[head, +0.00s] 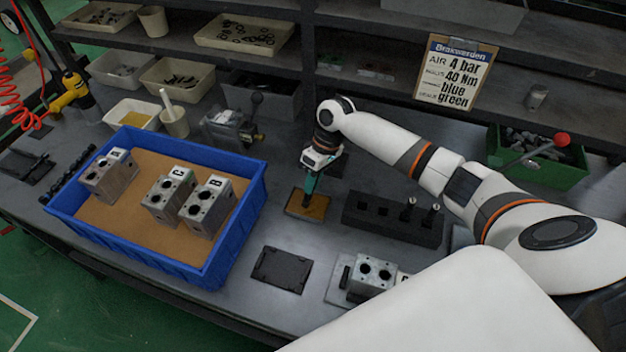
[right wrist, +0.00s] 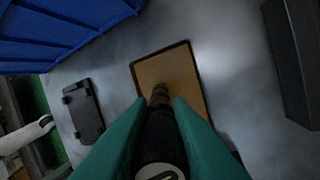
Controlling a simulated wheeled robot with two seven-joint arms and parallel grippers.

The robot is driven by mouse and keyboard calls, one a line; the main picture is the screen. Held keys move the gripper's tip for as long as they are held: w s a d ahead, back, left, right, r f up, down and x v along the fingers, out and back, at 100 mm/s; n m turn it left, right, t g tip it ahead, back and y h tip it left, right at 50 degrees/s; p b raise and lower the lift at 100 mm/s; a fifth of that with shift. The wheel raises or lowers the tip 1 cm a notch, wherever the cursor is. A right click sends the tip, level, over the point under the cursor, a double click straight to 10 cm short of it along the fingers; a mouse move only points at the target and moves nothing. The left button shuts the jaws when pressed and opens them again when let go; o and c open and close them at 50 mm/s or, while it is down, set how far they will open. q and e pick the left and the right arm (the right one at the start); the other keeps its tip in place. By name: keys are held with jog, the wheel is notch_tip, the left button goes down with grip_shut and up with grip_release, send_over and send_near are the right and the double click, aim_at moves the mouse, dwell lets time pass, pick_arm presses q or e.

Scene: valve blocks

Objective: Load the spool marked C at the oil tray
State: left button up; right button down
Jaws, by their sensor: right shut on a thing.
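My right gripper (head: 309,190) is upright over the amber oil tray (head: 293,208). In the right wrist view its green fingers (right wrist: 160,122) are shut on a dark spool (right wrist: 159,148). The spool's brown lower end points down at the tray (right wrist: 178,68); I cannot tell whether it touches the oil. The spool's top has a white round mark, cut off by the frame, and its letter is not readable. My left gripper is not in view.
A blue crate (head: 155,250) at left holds grey valve blocks marked A, C (head: 168,197) and B (head: 207,207). Another block (head: 370,274) sits on a fixture at front right. A black plate (head: 282,270) lies between. A red-knobbed lever (head: 562,139) stands at right.

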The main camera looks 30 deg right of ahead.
jog(key=shift+s+f+p, duration=0.1)
jog(key=shift+p, duration=0.25)
dwell(1.5)
notch_tip(320, 180, up, 7)
jog(key=p, duration=0.7)
jog(key=shift+p, duration=0.4)
jog(key=shift+a, duration=0.1)
dwell(0.4)
jog(key=shift+a+r+b, duration=0.2)
jog(key=shift+r+b, duration=0.05)
jog(key=shift+b, duration=0.15)
jog(key=s+a+r+m+b, duration=0.2)
jog(key=s+a+r+b, duration=0.1)
jog(key=s, duration=0.3)
jog(key=s+a+r+m+t+b, duration=0.1)
jog(key=s+a+r+m+b, duration=0.1)
jog(key=s+a+r+b, duration=0.2)
jog(key=s+r, duration=0.1)
jog(key=s, duration=0.2)
jog(key=shift+s+t, duration=0.3)
